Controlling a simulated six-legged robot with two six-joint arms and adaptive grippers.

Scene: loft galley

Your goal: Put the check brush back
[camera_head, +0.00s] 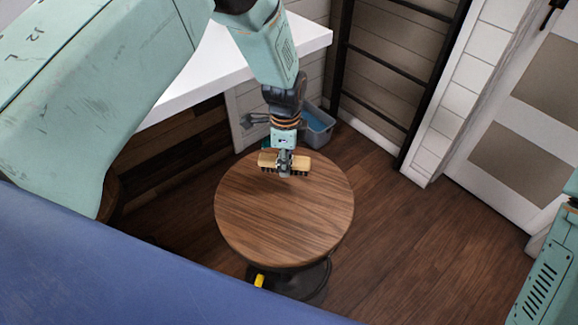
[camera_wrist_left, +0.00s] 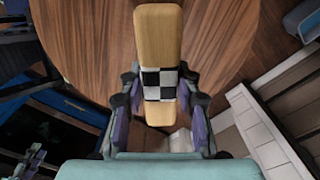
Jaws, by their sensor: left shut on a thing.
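The check brush has a pale wooden back with a black-and-white checked band around its middle and dark bristles below. In the head view the brush (camera_head: 299,162) is over the far part of the round wooden stool top (camera_head: 290,215). My left gripper (camera_head: 284,170) points down and is shut on the brush at its middle. In the left wrist view the brush (camera_wrist_left: 158,40) lies lengthwise between the two fingers (camera_wrist_left: 158,88), which grip the checked band. I cannot tell whether the bristles touch the wood. My right gripper is not in view.
A grey bin (camera_head: 318,128) with something blue inside stands on the floor behind the stool. A white counter (camera_head: 220,62) is at the back left. A dark ladder (camera_head: 385,66) and a white door (camera_head: 525,140) are at the right. The wooden floor (camera_head: 420,250) at right is clear.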

